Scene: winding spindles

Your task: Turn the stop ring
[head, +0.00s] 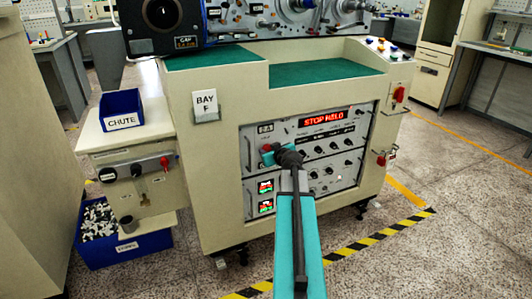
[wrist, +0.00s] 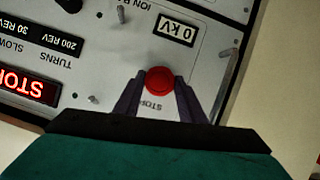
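The stop ring is a round red knob (wrist: 160,80) on the grey control panel, beside an upside-down STOP label in the wrist view. My gripper (wrist: 160,88) has its two dark fingers apart, one on each side of the red knob. The fingertips are very close to its sides; I cannot tell whether they touch it. In the head view my gripper (head: 267,152) is at the upper left of the panel, and my arm and gripper hide much of that spot. A red display (head: 323,118) on the panel reads STOP HELD.
The panel has several small knobs and switches (head: 333,147) near my gripper. A 0 KV readout (wrist: 177,29) is by the red knob. A side shelf with a blue CHUTE bin (head: 122,108) stands at left, above a blue floor crate (head: 125,249). Striped floor tape (head: 375,240) marks the front.

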